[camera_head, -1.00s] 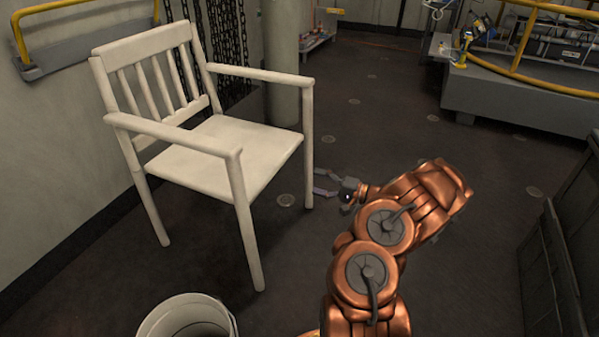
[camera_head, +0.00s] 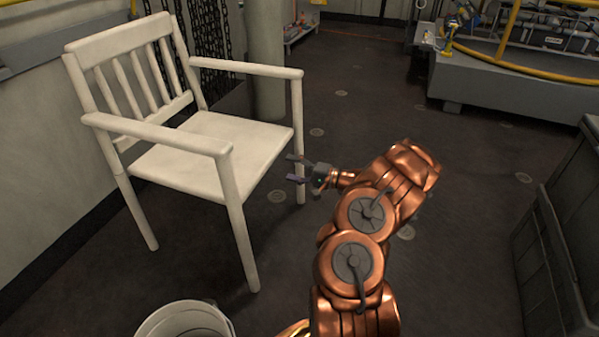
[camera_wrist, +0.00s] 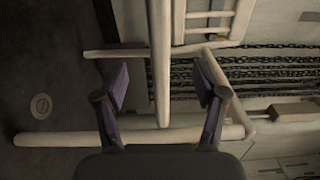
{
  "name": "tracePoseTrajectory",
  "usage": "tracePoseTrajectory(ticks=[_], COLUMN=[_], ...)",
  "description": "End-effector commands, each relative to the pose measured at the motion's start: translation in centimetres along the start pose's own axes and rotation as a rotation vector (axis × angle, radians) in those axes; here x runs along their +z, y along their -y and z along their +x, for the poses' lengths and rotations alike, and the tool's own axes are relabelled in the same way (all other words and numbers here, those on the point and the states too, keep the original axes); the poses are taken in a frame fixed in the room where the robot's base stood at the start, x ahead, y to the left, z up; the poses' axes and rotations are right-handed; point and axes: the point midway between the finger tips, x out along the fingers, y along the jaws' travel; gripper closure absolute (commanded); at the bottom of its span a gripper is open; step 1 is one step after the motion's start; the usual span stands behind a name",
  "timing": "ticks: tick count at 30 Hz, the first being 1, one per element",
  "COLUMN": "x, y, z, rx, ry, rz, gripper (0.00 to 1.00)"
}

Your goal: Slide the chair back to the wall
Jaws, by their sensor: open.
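The white wooden chair (camera_head: 205,160) stands upright at the left in the head view, with a slatted back and two armrests. My gripper (camera_head: 294,169) is beside its right front leg, below seat height, and its fingertips overlap that leg in the picture. In the wrist view my gripper (camera_wrist: 165,90) has its two fingers spread wide. A pale chair bar (camera_wrist: 157,60) shows between them, and another (camera_wrist: 60,137) runs across behind the fingers. Nothing is clamped. I cannot tell whether a finger touches the chair.
A pale wall (camera_head: 30,120) runs along the left, with hanging chains (camera_head: 205,35) and a column (camera_head: 265,60) behind the chair. A white bucket (camera_head: 185,322) stands near the front. A dark crate (camera_head: 560,230) is at the right. The middle floor is open.

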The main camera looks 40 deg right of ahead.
Motion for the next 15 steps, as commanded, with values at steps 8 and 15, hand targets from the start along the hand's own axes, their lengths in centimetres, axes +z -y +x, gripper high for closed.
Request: tracePoseTrajectory(ticks=[8,15], x=[0.0,-0.1], y=[-0.2,-0.2], z=[2.3,4.1], rx=[0.002,0.001], ry=[0.001,-0.002], rz=[-0.001,-0.001], gripper=[0.29,0.29])
